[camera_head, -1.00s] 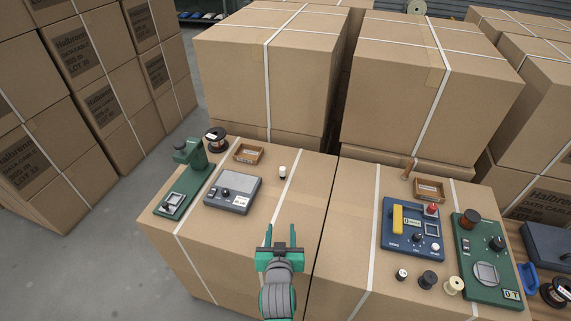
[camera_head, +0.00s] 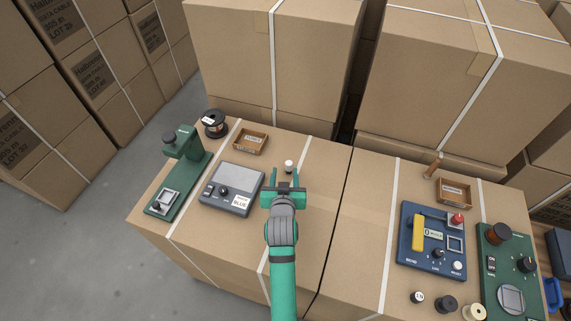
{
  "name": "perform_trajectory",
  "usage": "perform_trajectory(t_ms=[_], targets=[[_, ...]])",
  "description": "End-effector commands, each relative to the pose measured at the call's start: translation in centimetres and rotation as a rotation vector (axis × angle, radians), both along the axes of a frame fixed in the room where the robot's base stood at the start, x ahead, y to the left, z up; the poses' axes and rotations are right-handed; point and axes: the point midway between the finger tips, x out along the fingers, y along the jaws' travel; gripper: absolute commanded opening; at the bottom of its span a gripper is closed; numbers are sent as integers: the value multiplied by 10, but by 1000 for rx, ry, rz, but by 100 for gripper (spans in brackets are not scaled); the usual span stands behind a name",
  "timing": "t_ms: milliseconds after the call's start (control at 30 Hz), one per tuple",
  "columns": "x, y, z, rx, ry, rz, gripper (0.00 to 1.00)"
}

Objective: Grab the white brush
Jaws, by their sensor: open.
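A small white-topped piece with a dark lower part (camera_head: 289,164) stands on the cardboard box top, left of the middle. It may be the white brush, but it is too small to tell. My gripper (camera_head: 288,173) is open, its two teal fingers pointing at this piece. In the picture the piece shows between the fingertips; I cannot tell whether they are level with it or above it. Nothing is held. A brown stick-like thing (camera_head: 434,165) stands by the right wooden tray; its kind is unclear.
A blue panel (camera_head: 430,240) and a green panel (camera_head: 505,265) lie right. Tall cartons (camera_head: 275,60) stand behind. The middle is clear.

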Motion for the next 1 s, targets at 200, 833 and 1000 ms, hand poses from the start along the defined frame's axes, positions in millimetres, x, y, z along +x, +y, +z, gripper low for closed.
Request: perform_trajectory(t_ms=[200,833,1000], targets=[[14,-18,-6,0,0,-26,43],[60,-4,-26,0,-1,0,43],[60,-5,-26,1,-1,-1,20]])
